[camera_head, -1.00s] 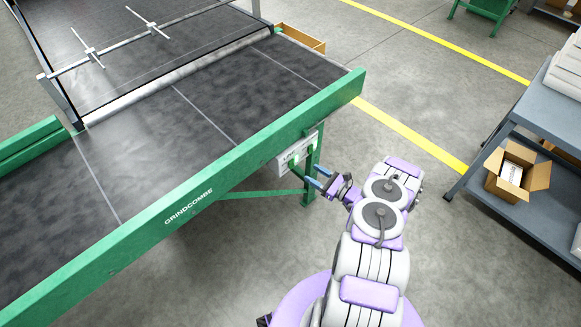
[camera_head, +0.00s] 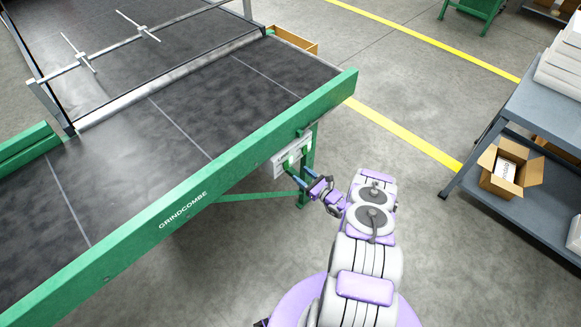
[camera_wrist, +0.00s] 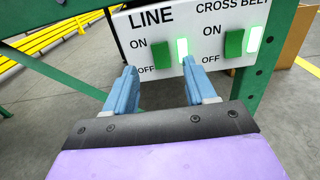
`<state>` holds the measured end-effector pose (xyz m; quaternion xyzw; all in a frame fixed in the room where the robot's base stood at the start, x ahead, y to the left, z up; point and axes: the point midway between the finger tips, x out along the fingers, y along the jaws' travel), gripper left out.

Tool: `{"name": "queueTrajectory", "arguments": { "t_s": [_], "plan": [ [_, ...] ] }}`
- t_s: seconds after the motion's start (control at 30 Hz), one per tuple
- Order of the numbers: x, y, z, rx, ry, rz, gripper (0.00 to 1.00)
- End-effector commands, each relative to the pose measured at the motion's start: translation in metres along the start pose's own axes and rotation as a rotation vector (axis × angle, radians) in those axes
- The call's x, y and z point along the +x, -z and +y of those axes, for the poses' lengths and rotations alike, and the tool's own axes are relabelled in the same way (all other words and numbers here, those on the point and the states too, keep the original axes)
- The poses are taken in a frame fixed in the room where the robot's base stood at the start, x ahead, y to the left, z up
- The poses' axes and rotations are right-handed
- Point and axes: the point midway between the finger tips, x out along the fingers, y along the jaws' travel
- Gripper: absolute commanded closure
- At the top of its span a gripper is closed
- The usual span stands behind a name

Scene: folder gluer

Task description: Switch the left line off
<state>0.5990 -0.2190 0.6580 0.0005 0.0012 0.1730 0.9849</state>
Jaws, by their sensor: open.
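A white switch panel (camera_wrist: 206,28) under the green conveyor frame carries two switches in the wrist view. The left one, marked LINE, has a green rocker (camera_wrist: 161,55) between ON and OFF, with a lit pale-green lamp (camera_wrist: 183,49) beside it. I cannot tell which way the rocker is tipped. The right one, marked CROSS BELT, has a green rocker (camera_wrist: 234,43) and a lit lamp (camera_wrist: 254,39). My gripper (camera_wrist: 159,70) is open and empty, its blue fingers apart just below and around the LINE rocker's width. The head view shows my gripper (camera_head: 303,178) close to the panel (camera_head: 291,152).
The dark conveyor belt (camera_head: 120,140) with its green GRINDCOMBE rail (camera_head: 235,172) lies above and left of my arm. A green leg (camera_head: 309,160) stands right of the panel. A grey shelf cart (camera_head: 540,110) with an open carton (camera_head: 505,172) stands right. Floor between is clear.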

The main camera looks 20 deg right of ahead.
Motion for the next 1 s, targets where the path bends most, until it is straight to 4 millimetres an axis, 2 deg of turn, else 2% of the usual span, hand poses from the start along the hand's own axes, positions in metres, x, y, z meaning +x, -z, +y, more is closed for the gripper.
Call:
{"name": "queueTrajectory", "arguments": {
  "t_s": [0.2,0.4,0.57,0.83,1.0],
  "plan": [
    [0.042,0.001,0.000,-0.002,-0.002,-0.004,0.45],
    [0.066,0.000,0.000,-0.003,-0.002,-0.003,0.45],
    [0.074,-0.001,0.000,0.000,-0.001,-0.004,0.45],
    [0.075,-0.001,0.000,0.001,0.000,-0.003,0.45],
    [0.075,-0.001,0.000,0.000,0.000,-0.002,0.61]
  ]
}}
